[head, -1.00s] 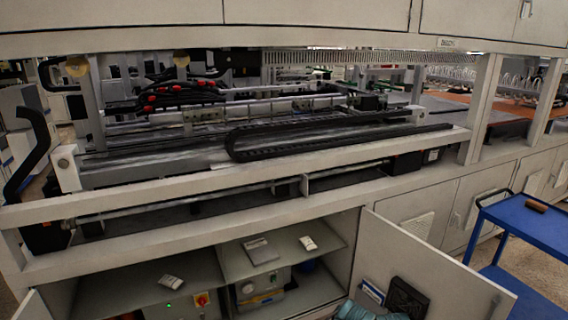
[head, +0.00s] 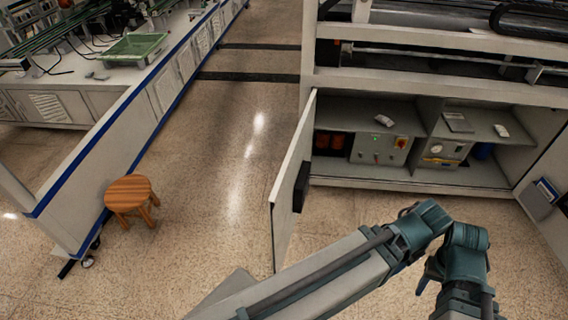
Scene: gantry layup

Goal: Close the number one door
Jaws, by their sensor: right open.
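A cabinet under the gantry stands open at the right of the head view. Its left door (head: 288,190) is swung out toward me and seen nearly edge-on, with a dark box on its inner face. Its right door (head: 545,190) is also swung open and is cut by the right edge. I can read no number on either door. My right gripper (head: 428,280) is low in the picture beside my folded teal arm joints, open, apart from both doors; its fingers are partly hidden. My left gripper is not in view.
The cabinet shelves (head: 400,170) hold a control box with a green light and several small items. A wooden stool (head: 130,195) stands at left, beside a long bench (head: 100,165) carrying a green tray (head: 132,48). The speckled floor (head: 220,170) between bench and left door is clear.

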